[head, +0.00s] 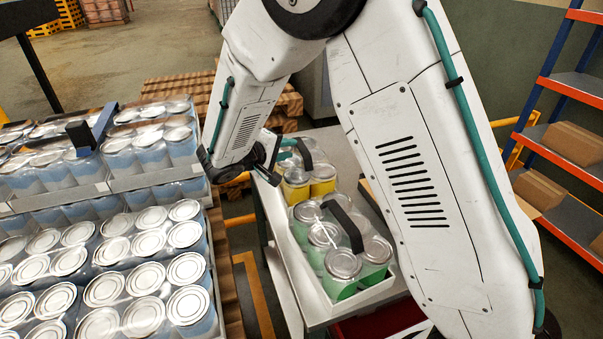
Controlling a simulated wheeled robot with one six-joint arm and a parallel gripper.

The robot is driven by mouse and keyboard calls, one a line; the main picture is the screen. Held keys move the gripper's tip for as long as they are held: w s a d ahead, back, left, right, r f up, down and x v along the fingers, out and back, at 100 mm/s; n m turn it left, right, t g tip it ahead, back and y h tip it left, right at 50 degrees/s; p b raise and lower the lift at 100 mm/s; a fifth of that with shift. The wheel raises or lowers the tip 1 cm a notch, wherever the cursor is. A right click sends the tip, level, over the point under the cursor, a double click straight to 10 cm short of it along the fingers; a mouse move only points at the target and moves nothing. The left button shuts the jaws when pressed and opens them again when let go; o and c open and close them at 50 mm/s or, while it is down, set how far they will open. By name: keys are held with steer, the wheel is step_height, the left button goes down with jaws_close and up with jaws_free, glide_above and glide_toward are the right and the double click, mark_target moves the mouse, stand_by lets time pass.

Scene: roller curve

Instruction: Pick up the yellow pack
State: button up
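The yellow pack (297,191) is a group of yellow cans with silver lids. A dark handle-like strip (304,153) shows over the yellow pack. My gripper (272,152) is at the end of my arm, at the yellow pack's left and far side. My wrist and arm hide most of it. I cannot tell whether its fingers touch the pack or are open or shut.
Stacked blue can packs (146,247) in trays fill the left, with a gap between them and the white tray. Wooden pallets (180,92) lie behind. A blue and orange shelf (560,140) with cardboard boxes stands at the right.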

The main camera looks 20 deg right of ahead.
mark_target(298, 147)
steer(key=x, duration=0.4)
jaws_close()
stand_by(1.3)
